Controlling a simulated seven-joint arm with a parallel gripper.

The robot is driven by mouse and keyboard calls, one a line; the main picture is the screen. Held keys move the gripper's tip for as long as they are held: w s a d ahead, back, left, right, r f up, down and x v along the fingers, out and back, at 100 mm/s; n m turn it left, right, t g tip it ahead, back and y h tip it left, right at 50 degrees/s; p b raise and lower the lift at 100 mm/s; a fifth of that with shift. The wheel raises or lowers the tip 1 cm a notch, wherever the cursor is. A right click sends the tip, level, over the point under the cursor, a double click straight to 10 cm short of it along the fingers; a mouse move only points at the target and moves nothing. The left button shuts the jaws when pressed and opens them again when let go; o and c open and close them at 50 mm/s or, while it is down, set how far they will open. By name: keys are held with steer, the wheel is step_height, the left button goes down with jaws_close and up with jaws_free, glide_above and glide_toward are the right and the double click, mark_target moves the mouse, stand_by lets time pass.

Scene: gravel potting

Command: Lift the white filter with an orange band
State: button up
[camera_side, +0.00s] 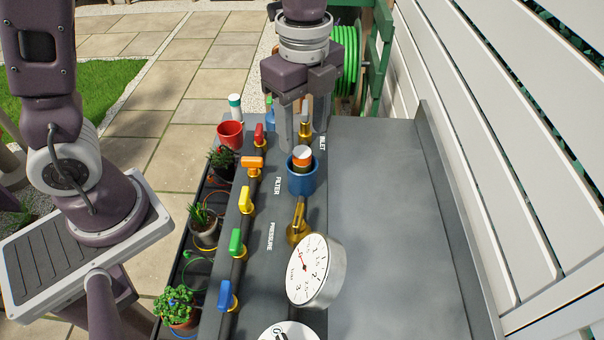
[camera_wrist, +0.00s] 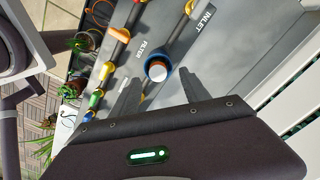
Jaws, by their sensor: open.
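The white filter with an orange band (camera_side: 302,153) stands upright in a blue cup (camera_side: 302,182) on the grey bench, its upper part showing above the rim. In the wrist view the filter's white top (camera_wrist: 157,74) is seen from above, with the blue cup (camera_wrist: 150,61) around it. My gripper (camera_side: 296,143) is open and points down, just behind the filter in the side view. In the wrist view my gripper (camera_wrist: 160,80) has one finger on each side of the filter's top. I see no contact, and the gap in height is hard to tell.
A brass fitting (camera_side: 306,128) is close behind the fingers. A brass fitting (camera_side: 298,225) and a pressure gauge (camera_side: 317,272) stand in front of the cup. A pipe with coloured valve handles (camera_side: 252,162) and potted plants line the left. The bench's right side (camera_side: 390,220) is clear.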

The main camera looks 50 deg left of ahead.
mark_target(301, 150)
steer(key=f, duration=0.4)
steer(key=shift+s, duration=0.2)
jaws_close()
